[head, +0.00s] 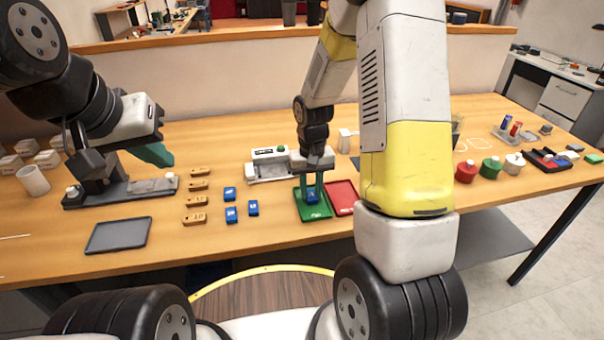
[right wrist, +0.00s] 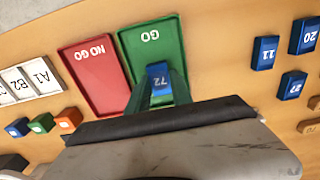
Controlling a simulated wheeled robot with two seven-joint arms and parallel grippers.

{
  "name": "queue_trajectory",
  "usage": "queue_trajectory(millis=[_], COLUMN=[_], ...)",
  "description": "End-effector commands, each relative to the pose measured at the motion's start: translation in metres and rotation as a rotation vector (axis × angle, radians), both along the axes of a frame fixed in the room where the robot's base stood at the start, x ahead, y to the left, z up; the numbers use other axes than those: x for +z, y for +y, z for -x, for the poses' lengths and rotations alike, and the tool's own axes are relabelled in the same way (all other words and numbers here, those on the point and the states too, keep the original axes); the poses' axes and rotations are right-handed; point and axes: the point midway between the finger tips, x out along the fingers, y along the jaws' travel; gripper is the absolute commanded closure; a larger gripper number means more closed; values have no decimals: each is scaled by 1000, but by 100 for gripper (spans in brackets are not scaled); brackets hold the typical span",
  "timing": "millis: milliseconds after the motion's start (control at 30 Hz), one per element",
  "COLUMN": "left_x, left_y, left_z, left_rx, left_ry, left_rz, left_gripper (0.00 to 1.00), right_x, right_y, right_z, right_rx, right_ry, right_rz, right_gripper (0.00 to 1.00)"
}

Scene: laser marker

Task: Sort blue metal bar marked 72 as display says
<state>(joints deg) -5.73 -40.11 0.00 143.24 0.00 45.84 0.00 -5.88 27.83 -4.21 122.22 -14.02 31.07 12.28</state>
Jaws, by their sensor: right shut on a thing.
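The blue metal bar marked 72 (right wrist: 159,77) is between the green fingers of my right gripper (right wrist: 160,92), which is shut on it. In the head view the bar (head: 311,197) shows low over the green tray (head: 322,213). In the right wrist view this tray (right wrist: 145,36) reads GO, and the bar is over its near part; I cannot tell whether it touches the floor. The red NO GO tray (right wrist: 92,72) lies beside it. The display unit (head: 268,154) stands behind the trays; its text is too small to read. My left gripper (head: 158,155) hangs over the left machine.
Several other blue bars (head: 231,214) and brown bars (head: 195,218) lie left of the trays. A dark empty tray (head: 118,236) is at the front left. Red, green and white bottles (head: 490,167) stand at the right. Bare table lies between the dark tray and brown bars.

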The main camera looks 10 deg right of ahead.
Motion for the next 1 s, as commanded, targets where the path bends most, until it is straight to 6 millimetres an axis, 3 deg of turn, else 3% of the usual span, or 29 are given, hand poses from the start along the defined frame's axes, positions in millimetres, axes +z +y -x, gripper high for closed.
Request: queue_trajectory(millis=[467, 500, 633, 867, 1000], left_x=[0, 0, 0, 0, 0], left_y=[0, 0, 0, 0, 0], left_z=[0, 0, 0, 0, 0], left_rx=[0, 0, 0, 0, 0], left_ry=[0, 0, 0, 0, 0], left_rz=[0, 0, 0, 0, 0], left_gripper=[100, 100, 100, 100, 100], right_x=[-2, -2, -2, -1, 10], right_y=[0, 0, 0, 0, 0], right_z=[0, 0, 0, 0, -1], right_rx=[0, 0, 0, 0, 0], right_ry=[0, 0, 0, 0, -4], right_rz=[0, 0, 0, 0, -1], right_gripper=[100, 72, 48, 48, 48])
